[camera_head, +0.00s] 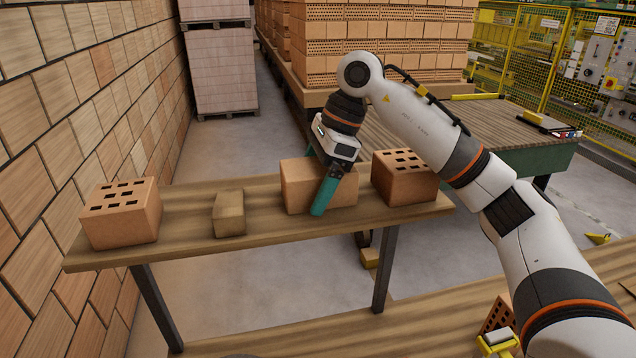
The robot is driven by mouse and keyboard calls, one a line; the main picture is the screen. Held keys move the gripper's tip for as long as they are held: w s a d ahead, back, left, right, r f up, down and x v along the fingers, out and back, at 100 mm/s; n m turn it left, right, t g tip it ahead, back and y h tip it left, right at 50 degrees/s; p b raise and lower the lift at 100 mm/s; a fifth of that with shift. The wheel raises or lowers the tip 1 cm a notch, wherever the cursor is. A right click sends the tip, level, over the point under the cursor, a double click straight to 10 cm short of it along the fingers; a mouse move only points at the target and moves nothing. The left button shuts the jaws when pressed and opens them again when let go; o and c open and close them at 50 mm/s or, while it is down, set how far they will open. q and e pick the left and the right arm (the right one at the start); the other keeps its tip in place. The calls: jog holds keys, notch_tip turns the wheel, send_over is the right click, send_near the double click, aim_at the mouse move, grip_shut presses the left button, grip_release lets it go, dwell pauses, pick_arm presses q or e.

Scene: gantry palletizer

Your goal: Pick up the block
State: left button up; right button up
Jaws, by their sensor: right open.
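A plain orange block (293,184) stands on the wooden bench (180,218), partly hidden behind my right gripper. A small tan block (229,214) stands to its left on the same bench. My right gripper (322,200) is open and points down, with a teal finger across the front of the orange block. I cannot tell whether it touches the block or whether the block is between the fingers. My left gripper is out of view.
Perforated bricks stand at the bench's left end (122,214) and right end (403,178). A brick wall (85,110) borders the left side. A stack of bricks (385,45) stands behind. Bare bench separates the left brick and tan block.

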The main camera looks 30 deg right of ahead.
jog(key=shift+c, duration=0.5)
jog(key=c, duration=1.8)
jog(key=shift+w+r, duration=0.1)
jog(key=shift+r, duration=0.05)
jog(key=shift+c, duration=0.6)
